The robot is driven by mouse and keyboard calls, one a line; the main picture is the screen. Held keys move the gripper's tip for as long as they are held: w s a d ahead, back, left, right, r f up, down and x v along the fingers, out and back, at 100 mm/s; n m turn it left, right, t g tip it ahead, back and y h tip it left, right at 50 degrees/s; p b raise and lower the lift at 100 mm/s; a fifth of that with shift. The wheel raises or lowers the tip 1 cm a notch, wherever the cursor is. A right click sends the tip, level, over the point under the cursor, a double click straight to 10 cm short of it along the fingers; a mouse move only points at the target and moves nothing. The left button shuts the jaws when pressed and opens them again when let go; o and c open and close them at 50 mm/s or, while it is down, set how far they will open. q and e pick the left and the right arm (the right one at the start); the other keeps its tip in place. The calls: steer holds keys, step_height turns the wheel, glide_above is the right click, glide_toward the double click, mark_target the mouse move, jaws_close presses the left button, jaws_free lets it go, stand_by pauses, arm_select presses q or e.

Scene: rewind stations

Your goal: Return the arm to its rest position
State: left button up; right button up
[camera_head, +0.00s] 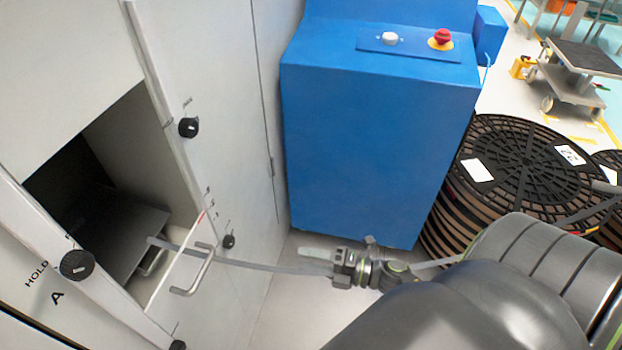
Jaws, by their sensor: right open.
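My right arm (470,305) comes in from the lower right and reaches across the picture. My right gripper (318,262) is at its end, in front of the blue cabinet's lower edge and above the pale floor, pointing left. It is open, and I see nothing held between its fingers. A long grey strip (262,266) runs from the dark machine opening at left towards the gripper and shows again to its right. It passes at or behind the gripper; I cannot tell whether they touch. My left gripper is not in view.
A grey machine front (225,110) with black knobs, a dark opening and a metal handle (193,272) stands at left. A blue cabinet (375,140) with a red button (443,36) stands behind the gripper. Stacked black reels (520,150) stand at right, close to my arm.

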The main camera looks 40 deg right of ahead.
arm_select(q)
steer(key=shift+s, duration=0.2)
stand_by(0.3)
arm_select(e)
steer(key=s+d+f+m+g+h+p, duration=0.1)
steer(key=s+d+f+m+h+p, duration=0.15)
steer(key=d+f+m+h, duration=0.35)
steer(key=s+d+f+m+g+h+p, duration=0.1)
steer(key=s+d+f+m+h+p, duration=0.25)
steer(key=f+m, duration=0.5)
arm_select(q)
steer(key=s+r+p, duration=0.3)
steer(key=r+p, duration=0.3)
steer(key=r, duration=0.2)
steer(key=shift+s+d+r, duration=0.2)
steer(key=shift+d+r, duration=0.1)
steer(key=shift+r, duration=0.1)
arm_select(e)
steer(key=s+a+f+m+g+h, duration=0.1)
steer(key=s+f+m+g, duration=0.4)
steer(key=s, duration=0.7)
steer(key=s+a+f+m+g+h, duration=0.1)
steer(key=s+a+f+m+g, duration=0.3)
steer(key=s, duration=0.8)
step_height(320, 180, down, 3)
steer(key=m+g, duration=0.2)
steer(key=m, duration=0.1)
steer(key=shift+a+h, duration=0.1)
steer(key=shift+h, duration=0.15)
